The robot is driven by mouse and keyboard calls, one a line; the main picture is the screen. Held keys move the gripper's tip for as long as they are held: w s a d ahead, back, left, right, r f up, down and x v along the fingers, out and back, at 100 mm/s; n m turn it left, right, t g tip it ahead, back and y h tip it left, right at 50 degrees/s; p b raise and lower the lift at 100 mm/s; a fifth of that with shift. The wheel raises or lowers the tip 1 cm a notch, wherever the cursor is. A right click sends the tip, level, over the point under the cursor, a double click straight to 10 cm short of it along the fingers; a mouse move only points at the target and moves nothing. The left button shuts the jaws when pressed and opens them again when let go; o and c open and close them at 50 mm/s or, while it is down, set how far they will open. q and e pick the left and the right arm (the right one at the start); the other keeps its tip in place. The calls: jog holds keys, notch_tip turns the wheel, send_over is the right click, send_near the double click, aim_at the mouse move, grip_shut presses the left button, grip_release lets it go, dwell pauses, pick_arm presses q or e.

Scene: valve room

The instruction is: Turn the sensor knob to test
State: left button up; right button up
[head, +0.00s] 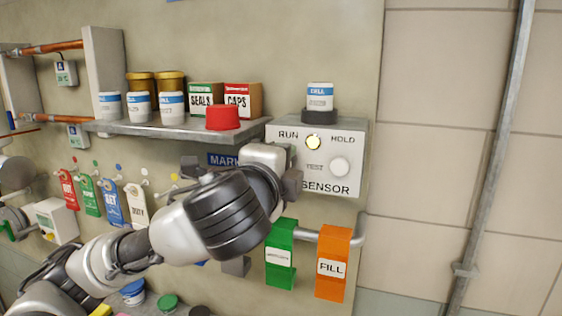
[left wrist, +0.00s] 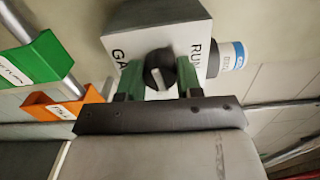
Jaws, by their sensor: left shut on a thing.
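The sensor box (head: 355,150) is a pale box on the wall with the words RUN, HOLD and SENSOR on its front. My left gripper (head: 268,157) covers the box's left side and hides the knob in the head view. In the left wrist view, the dark round knob (left wrist: 158,68) sits between the two green fingers of my left gripper (left wrist: 159,80), which is shut on it. The knob's exact pointing direction is unclear. My right gripper is not in view.
A shelf (head: 180,130) with jars, boxes and a red cap (head: 222,117) is left of the box. A white jar (head: 320,95) stands on top of the box. Below, green (head: 280,262) and orange (head: 332,265) handles hang by a pipe.

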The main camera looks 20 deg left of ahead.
pick_arm(q)
jog(key=shift+m, duration=0.7)
jog(key=shift+f, duration=0.1)
jog(key=o, duration=0.9)
jog(key=shift+s, duration=0.1)
jog(key=s+b, duration=0.4)
jog(key=s, duration=0.6)
jog(key=shift+s+a, duration=0.15)
jog(key=shift+s, duration=0.2)
